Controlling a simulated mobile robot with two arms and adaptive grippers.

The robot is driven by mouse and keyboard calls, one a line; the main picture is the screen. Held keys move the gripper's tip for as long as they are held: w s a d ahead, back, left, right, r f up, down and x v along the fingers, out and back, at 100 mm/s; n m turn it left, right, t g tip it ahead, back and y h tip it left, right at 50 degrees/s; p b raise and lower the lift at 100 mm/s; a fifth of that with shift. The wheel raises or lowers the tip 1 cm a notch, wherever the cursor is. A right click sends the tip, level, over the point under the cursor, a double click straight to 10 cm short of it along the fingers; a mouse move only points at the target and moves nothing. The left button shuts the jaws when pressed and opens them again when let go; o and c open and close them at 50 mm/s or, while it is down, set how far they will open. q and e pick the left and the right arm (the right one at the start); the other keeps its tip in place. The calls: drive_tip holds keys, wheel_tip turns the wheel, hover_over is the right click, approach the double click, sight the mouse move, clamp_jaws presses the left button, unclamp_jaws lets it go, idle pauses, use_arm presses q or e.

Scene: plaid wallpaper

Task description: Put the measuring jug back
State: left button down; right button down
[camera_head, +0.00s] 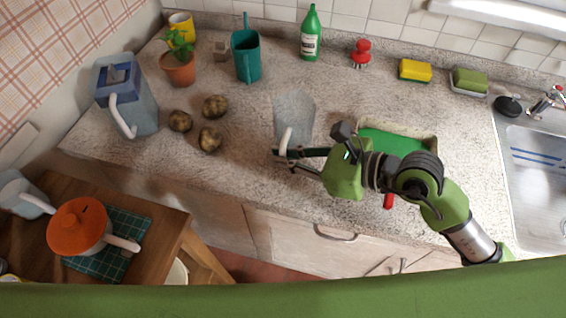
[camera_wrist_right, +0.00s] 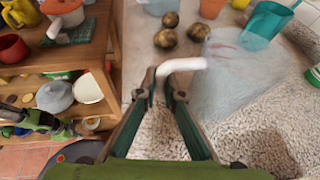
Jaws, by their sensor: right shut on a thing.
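The measuring jug (camera_head: 296,112) is clear, with a white handle, at the middle of the counter. In the right wrist view the jug (camera_wrist_right: 240,70) shows faint red markings, and its white handle lies at the fingertips. My right gripper (camera_head: 282,158) reaches in from the right and is shut on the handle, on the near side of the jug. Its fingers (camera_wrist_right: 163,82) also show in the wrist view. I cannot tell whether the jug's base touches the counter.
Several potatoes (camera_head: 210,139), a blue-lidded pitcher (camera_head: 139,105) and a potted plant (camera_head: 178,70) stand left. A tray (camera_head: 432,137) with a green inside lies under my arm. The sink (camera_head: 540,170) is right.

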wheel_tip(320, 180, down, 3)
drive_tip(key=shift+p, duration=0.3)
drive_tip(key=shift+f, duration=0.2)
drive_tip(key=c, duration=2.2)
unclamp_jaws()
drive_tip(key=shift+o, duration=0.2)
drive_tip(key=shift+r, duration=0.1)
